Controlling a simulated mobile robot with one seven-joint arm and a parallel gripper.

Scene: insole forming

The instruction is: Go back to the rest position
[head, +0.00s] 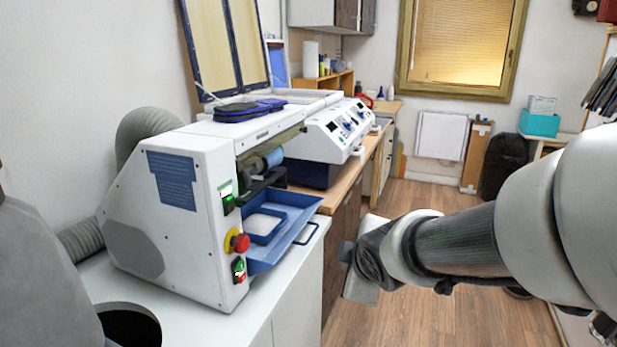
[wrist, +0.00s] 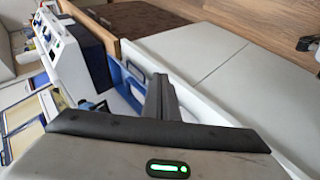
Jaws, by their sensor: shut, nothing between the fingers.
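My arm reaches in from the right of the head view, with my gripper (head: 360,277) at its end, held in the air in front of the cabinet and over the floor. In the wrist view my gripper (wrist: 163,98) shows as dark fingers close together, shut with nothing between them. No object is held. The fingertips are small and partly hidden by the wrist in the head view.
A white grinding machine (head: 180,215) with a blue tray (head: 290,225) stands on a white cabinet (head: 290,290) at left. A forming machine (head: 335,130) stands behind on a wooden counter. The wooden floor (head: 410,315) is clear. A black bag (head: 504,165) stands at the back right.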

